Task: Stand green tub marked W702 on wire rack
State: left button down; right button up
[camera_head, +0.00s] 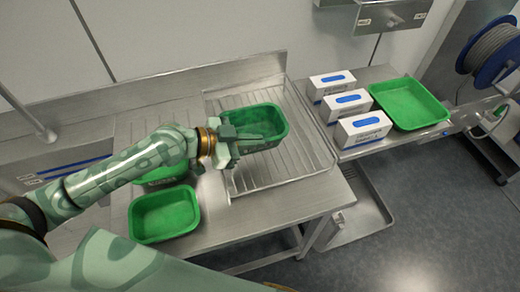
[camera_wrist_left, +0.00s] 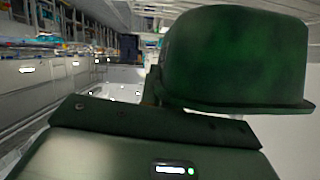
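My left gripper (camera_head: 228,146) reaches in from the left and is at the near left wall of a green tub (camera_head: 266,137). It appears shut on that wall. The tub is upright over the wire rack (camera_head: 300,163); I cannot tell whether its base touches the wires. In the left wrist view the tub (camera_wrist_left: 235,55) fills the upper right, dark and close to the gripper body. I cannot read any mark on it. My right gripper is not in view.
An empty green tub (camera_head: 165,237) stands front left on the steel table; another (camera_head: 148,187) is partly hidden behind my arm. On the right-hand shelf are three white boxes (camera_head: 365,126) with blue tops and a green tub (camera_head: 440,110). The rack's right side is clear.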

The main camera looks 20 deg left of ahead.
aim_at(258, 151)
pick_arm(q)
jog(key=w+f, duration=0.2)
jog(key=shift+d+f+b, duration=0.3)
jog(key=shift+f+b, duration=0.05)
jog(key=shift+f, duration=0.05)
jog(key=f, duration=0.2)
jog(key=shift+w+d+f+b, duration=0.1)
jog(key=shift+w+f+b, duration=0.1)
jog(key=shift+f+b, duration=0.1)
jog(key=shift+f, duration=0.35)
jog(key=shift+f, duration=0.1)
jog(key=c, duration=1.6)
grip_release()
jog(key=shift+c, duration=0.2)
